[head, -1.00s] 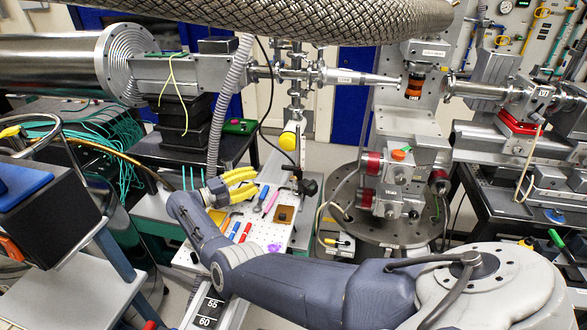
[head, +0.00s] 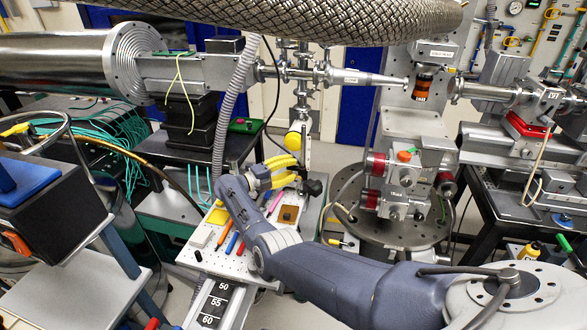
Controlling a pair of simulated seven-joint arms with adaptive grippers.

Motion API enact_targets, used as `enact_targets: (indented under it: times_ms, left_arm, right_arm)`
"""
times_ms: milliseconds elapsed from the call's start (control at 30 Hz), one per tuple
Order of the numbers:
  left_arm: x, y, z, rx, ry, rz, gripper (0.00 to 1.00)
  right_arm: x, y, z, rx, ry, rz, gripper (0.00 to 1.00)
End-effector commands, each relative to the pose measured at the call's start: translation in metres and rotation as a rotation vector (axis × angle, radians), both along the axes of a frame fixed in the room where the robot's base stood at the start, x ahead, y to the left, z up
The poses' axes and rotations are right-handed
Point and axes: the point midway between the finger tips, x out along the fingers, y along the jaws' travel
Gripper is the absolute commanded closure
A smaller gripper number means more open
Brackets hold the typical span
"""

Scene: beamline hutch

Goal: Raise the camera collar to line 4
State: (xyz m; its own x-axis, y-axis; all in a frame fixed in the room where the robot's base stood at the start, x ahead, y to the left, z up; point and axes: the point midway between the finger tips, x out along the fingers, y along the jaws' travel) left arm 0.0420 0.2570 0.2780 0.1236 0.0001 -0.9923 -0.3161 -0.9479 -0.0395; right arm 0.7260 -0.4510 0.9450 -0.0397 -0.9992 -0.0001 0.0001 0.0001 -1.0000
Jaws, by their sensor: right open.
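A slim upright post (head: 307,155) stands at the back of the perforated board. A yellow cylinder (head: 294,141) sits partway up it, and a black knob (head: 313,187) is lower down. I cannot tell for certain which part is the camera collar, and no line 4 is readable. My right gripper (head: 294,170) has yellow fingers, open and pointing right towards the post. They are just below the yellow cylinder and left of the black knob. Whether they touch the post is unclear. My left gripper is not in view.
The perforated board (head: 212,262) holds pens, tools and a brown block (head: 289,214). A ruler strip (head: 214,303) reads 50, 55, 60. A grey corrugated hose (head: 222,125) hangs left of the post. A braided pipe (head: 290,18) crosses above. A red-knobbed stage (head: 406,180) stands right.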

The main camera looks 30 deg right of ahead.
Motion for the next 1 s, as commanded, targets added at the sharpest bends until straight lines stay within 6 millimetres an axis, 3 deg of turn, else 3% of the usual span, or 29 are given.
enact_targets:
  times_ms: [333,667,1000]
  left_arm:
    - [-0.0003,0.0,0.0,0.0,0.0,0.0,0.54]
    - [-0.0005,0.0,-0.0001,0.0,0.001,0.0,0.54]
    - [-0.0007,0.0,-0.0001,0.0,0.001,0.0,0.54]
  right_arm:
    - [0.0003,-0.0012,0.0001,0.0,0.0,0.0,0.61]
    - [0.0002,-0.0012,0.0001,0.0,0.0,0.0,0.99]
    - [0.0001,-0.0016,0.0002,0.0,0.0,0.0,1.0]
